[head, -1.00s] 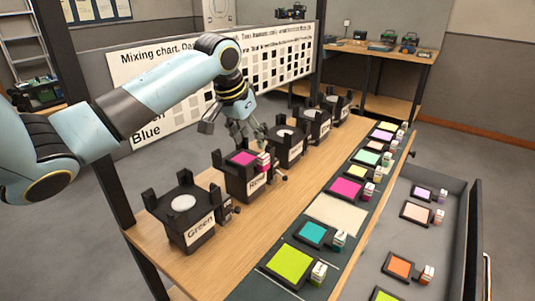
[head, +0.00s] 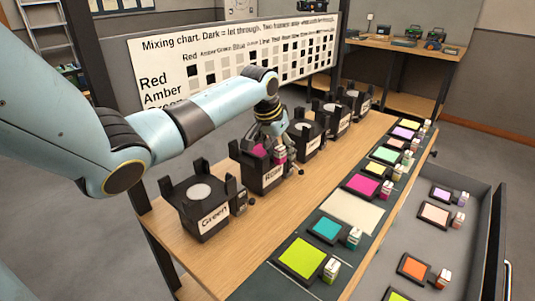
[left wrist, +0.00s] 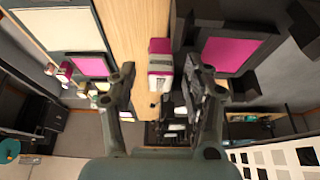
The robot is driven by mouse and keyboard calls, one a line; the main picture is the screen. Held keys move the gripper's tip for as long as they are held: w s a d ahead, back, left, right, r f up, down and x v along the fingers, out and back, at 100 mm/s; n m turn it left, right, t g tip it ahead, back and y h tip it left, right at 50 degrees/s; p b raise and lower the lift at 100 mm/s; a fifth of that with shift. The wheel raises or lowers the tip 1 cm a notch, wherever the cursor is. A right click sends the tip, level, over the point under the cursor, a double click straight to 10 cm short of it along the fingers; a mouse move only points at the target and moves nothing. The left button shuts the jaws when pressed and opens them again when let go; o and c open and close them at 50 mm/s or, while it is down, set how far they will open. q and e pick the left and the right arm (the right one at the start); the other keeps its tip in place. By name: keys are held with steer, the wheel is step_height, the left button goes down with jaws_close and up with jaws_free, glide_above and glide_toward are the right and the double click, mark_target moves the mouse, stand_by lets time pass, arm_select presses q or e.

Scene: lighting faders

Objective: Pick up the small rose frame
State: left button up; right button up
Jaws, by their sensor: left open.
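A magenta panel (head: 258,151) sits in the black holder labelled Rose (head: 262,176), with a small magenta-and-white tag block (head: 281,155) at its side. In the left wrist view, the panel (left wrist: 229,53) is right of the fingers and the tag block (left wrist: 160,62) shows between them. My left gripper (head: 273,137) is open, over the holder's far side, and partly covers the panel. The wrist view shows its fingers (left wrist: 164,72) apart; I cannot tell if they touch anything. Another magenta frame (head: 366,186) lies on the dark mat. My right gripper is out of view.
The Green holder (head: 205,212) stands nearer, and several holders stand in a row behind. Several coloured frames with tag blocks lie on the mat and in the open drawer (head: 400,238). The wood strip (head: 262,221) is clear. A mixing chart (head: 240,62) stands behind.

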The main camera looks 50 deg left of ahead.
arm_select(q)
steer(key=shift+c, duration=0.4)
jaws_close()
steer(key=shift+r, duration=0.1)
steer(key=shift+r, duration=0.5)
step_height(320, 180, up, 3)
steer(key=shift+f, duration=0.2)
steer(key=s+d+r, duration=0.1)
steer(key=d+r, duration=0.6)
steer(key=d, duration=0.4)
steer(key=shift+s+d+r, duration=0.2)
steer(key=shift+s+d, duration=0.05)
steer(key=shift+d, duration=0.05)
